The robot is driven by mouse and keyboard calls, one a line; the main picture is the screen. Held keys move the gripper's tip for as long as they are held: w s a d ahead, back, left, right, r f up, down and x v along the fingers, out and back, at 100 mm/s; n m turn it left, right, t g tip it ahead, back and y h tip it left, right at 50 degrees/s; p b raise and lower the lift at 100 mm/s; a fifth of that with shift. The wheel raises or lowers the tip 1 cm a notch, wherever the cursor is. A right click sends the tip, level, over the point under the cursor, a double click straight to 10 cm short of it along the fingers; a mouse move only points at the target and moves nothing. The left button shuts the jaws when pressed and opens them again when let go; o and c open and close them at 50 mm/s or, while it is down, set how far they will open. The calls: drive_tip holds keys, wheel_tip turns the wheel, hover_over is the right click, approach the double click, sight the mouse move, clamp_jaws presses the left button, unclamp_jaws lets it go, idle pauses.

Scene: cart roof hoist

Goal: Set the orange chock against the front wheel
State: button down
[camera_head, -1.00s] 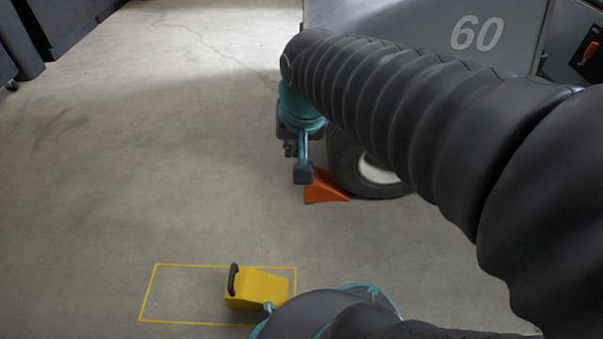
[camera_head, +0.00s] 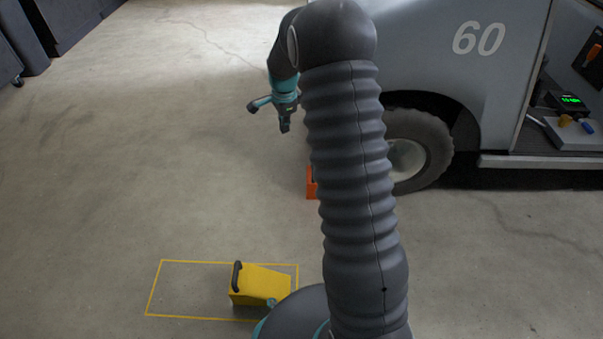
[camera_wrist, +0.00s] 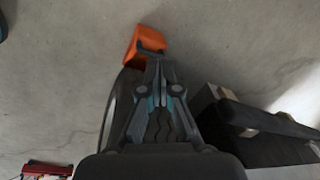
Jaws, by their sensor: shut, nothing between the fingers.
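The orange chock (camera_head: 311,187) stands on the floor at the left side of the front wheel (camera_head: 432,150). My arm hides most of the chock and the wheel's left edge in the head view, so their contact does not show there now. The chock also shows in the wrist view (camera_wrist: 146,42), beyond my fingertips, with its dark handle towards them. My gripper (camera_head: 285,127) is raised above the floor, left of the wheel and apart from the chock. In the wrist view my gripper (camera_wrist: 158,68) has its fingers together with nothing held.
A yellow chock (camera_head: 262,284) with a black handle stands inside a yellow floor outline (camera_head: 190,317) near my base. The grey cart (camera_head: 440,75) marked 60 fills the upper right. Dark cabinets (camera_head: 80,25) line the upper left. The floor at left is clear.

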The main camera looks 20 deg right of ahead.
sight(312, 185)
drive_tip(key=w+d+f+m, duration=0.1)
drive_tip(key=f+m, duration=0.1)
drive_tip(key=f, duration=0.8)
drive_tip(key=w+d+f+m+g, duration=0.1)
drive_tip(key=w+f+m, duration=0.1)
drive_tip(key=f, duration=0.8)
drive_tip(key=w+d+f+m, duration=0.1)
drive_tip(key=f+m, duration=0.1)
drive_tip(key=f, duration=0.7)
drive_tip(key=shift+w+d+f, duration=0.25)
drive_tip(key=shift+d+f, duration=0.05)
drive_tip(key=shift+f, duration=0.1)
drive_tip(key=d, duration=0.1)
drive_tip(key=s+d, duration=0.1)
drive_tip(key=shift+d+f, duration=0.15)
drive_tip(key=shift+d, duration=0.25)
drive_tip(key=shift+s+d, duration=0.25)
drive_tip(key=shift+d, duration=0.2)
drive_tip(key=shift+d, duration=0.1)
drive_tip(key=d+b, duration=0.1)
drive_tip(key=s+d+b, duration=0.1)
drive_tip(key=d, duration=0.1)
drive_tip(key=shift+s+d+f, duration=0.1)
drive_tip(key=shift+s+f, duration=0.05)
drive_tip(key=shift+s, duration=0.05)
drive_tip(key=shift+s+d, duration=0.1)
drive_tip(key=shift+d, duration=0.1)
